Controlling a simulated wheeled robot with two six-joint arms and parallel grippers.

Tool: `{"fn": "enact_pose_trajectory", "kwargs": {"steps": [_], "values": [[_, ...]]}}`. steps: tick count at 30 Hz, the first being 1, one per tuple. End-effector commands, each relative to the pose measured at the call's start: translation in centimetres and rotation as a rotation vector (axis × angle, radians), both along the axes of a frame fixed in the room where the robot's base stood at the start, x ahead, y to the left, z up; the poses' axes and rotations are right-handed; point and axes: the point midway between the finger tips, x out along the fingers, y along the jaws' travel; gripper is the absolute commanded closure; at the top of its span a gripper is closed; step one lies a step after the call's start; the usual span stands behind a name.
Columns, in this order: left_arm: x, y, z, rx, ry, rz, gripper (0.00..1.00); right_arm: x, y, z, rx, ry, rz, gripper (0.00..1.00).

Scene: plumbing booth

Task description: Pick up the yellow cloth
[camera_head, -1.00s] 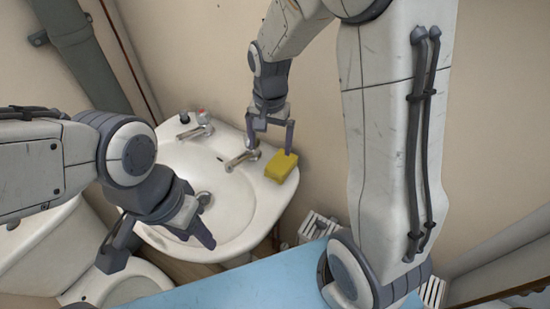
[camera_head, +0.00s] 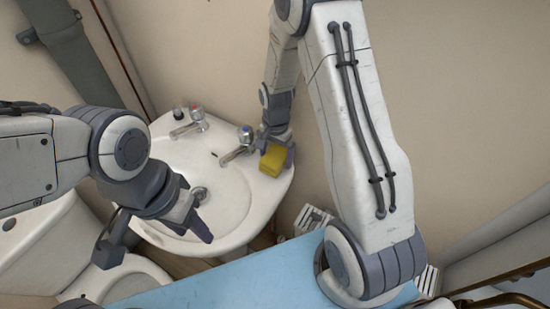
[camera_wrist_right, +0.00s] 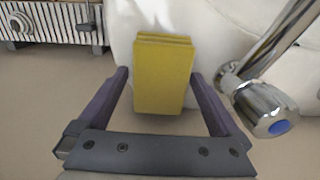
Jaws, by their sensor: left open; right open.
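The yellow cloth (camera_head: 272,160), a folded block, sits on the right rim of the white sink (camera_head: 232,224), beside the right tap. In the right wrist view the cloth (camera_wrist_right: 163,72) lies between the two fingers of my right gripper (camera_wrist_right: 160,82), with a visible gap on each side. In the head view my right gripper (camera_head: 275,146) is right at the cloth, and its fingers are partly hidden. It is open. My left gripper (camera_head: 155,232) is open and empty, at the left front of the sink and away from the cloth.
The right tap (camera_head: 238,150) stands just left of the cloth; its chrome body and blue-marked knob (camera_wrist_right: 273,116) show close to the right finger in the wrist view. The left tap (camera_head: 190,122) is further left. A radiator (camera_wrist_right: 55,24) and a toilet (camera_head: 120,280) are nearby.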

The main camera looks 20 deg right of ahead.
Motion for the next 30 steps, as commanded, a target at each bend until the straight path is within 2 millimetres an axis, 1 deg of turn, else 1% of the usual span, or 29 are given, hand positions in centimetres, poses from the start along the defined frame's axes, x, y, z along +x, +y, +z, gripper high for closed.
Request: {"fn": "enact_pose_trajectory", "kwargs": {"steps": [3, 9, 10, 11, 12, 14, 15, 16, 17, 22, 24, 26, 29, 30], "values": [[0.0, 0.0, 0.1, 0.000, 0.000, 0.000, 0.50, 0.0, 0.0, -0.8, 0.000, 0.000, 0.000, 0.00], [0.0, 0.0, 0.1, 0.000, 0.000, 0.000, 0.50, 0.0, 0.0, -0.8, 0.000, -0.001, 0.000, 0.00], [0.0, 0.0, 0.1, 0.000, 0.000, 0.000, 0.50, 0.0, 0.0, -0.8, 0.000, -0.001, 0.000, 0.08], [0.0, 0.0, 0.1, 0.000, 0.000, 0.000, 0.50, 0.0, 0.0, -0.8, 0.000, -0.001, 0.000, 0.19], [0.0, 0.0, 0.0, 0.000, 0.000, 0.000, 0.50, 0.0, 0.0, -0.8, 0.000, -0.001, 0.000, 0.34], [0.0, 0.0, 0.0, 0.000, 0.000, 0.000, 0.50, 0.0, 0.0, -0.8, 0.000, -0.001, 0.000, 0.57], [0.0, 0.0, 0.1, 0.000, 0.000, 0.000, 0.50, 0.0, 0.0, -0.8, 0.000, -0.001, 0.000, 0.73], [0.0, 0.0, 0.1, 0.000, 0.000, 0.000, 0.50, 0.0, 0.0, -0.8, 0.000, -0.001, 0.000, 0.75], [0.0, 0.0, 0.1, 0.000, 0.000, 0.000, 0.50, 0.0, 0.0, -0.8, 0.000, -0.001, 0.000, 0.84], [0.0, 0.0, 0.0, 0.000, 0.000, 0.000, 0.50, 0.0, 0.0, -0.7, 0.000, -0.002, 0.000, 0.84], [0.0, 0.0, 0.0, 0.000, 0.000, 0.000, 0.50, 0.1, 0.0, -0.3, -0.001, -0.004, 0.000, 0.84], [0.0, 0.0, -0.1, 0.000, 0.000, 0.000, 0.50, 0.2, 0.0, 0.4, 0.000, -0.006, 0.000, 0.84], [0.0, 0.0, -0.3, 0.000, 0.000, 0.000, 0.50, 0.2, 0.0, 2.1, 0.000, -0.008, 0.000, 0.84], [0.0, 0.0, -0.3, 0.000, 0.000, 0.000, 0.50, 0.2, -0.1, 3.0, 0.000, -0.009, 0.000, 0.84]]}}
